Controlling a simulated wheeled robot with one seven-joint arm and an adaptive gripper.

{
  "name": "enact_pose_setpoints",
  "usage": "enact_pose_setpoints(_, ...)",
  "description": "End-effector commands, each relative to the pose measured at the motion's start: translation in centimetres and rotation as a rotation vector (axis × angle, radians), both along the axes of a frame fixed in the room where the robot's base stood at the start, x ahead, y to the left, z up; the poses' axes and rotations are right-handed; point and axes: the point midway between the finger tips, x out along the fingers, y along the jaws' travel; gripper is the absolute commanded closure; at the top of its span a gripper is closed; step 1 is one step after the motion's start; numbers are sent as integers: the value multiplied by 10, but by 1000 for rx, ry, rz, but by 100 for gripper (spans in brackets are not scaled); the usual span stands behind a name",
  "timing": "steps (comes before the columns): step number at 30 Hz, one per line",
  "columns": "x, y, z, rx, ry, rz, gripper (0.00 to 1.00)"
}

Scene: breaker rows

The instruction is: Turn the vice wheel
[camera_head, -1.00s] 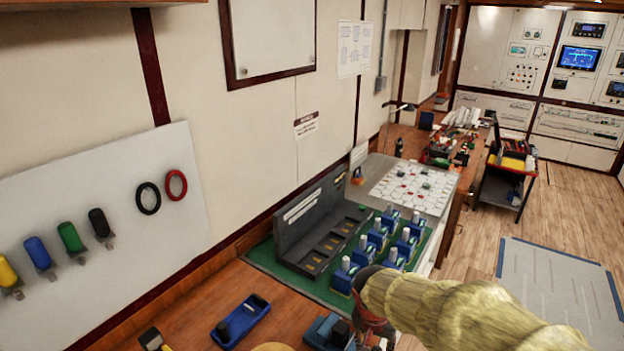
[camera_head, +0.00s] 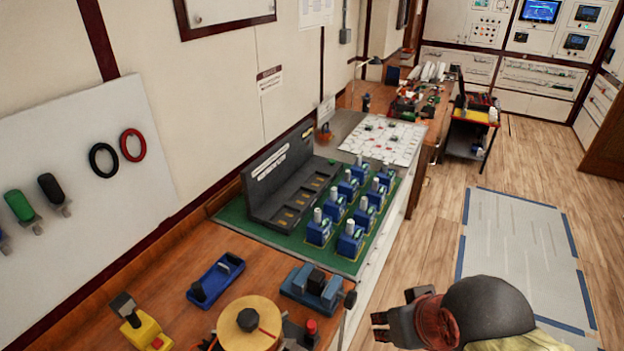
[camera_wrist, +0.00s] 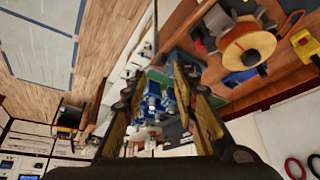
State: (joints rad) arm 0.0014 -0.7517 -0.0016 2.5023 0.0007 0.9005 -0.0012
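A blue vice (camera_head: 312,288) with a dark block on top stands on the wooden bench. A small dark round knob (camera_head: 350,299) shows at its right end. A larger tan disc with a black hub (camera_head: 246,325) lies nearer, and also shows in the wrist view (camera_wrist: 247,45). I cannot tell for sure which of these is the vice wheel. My gripper (camera_head: 396,308) is right of the vice, apart from it, over the floor side of the bench. In the wrist view my gripper (camera_wrist: 155,78) has its fingers spread, with nothing held between them.
A blue tray-like tool (camera_head: 215,278) and a yellow tool (camera_head: 142,326) lie on the bench. Several blue breakers (camera_head: 351,240) stand on a green mat beside a dark grey slotted rack (camera_head: 290,190).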

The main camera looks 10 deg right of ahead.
Motion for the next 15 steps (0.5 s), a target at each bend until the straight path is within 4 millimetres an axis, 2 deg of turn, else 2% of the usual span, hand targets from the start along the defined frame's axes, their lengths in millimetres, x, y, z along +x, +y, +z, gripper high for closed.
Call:
enact_pose_setpoints(5, 2, 0, 4, 0, 18, 0, 73)
enact_pose_setpoints(8, 5, 0, -11, 0, 100, -1, 73)
enact_pose_setpoints(11, 17, -1, -24, 1, 203, -3, 73)
enact_pose_setpoints(15, 46, -1, -46, 5, 337, -15, 73)
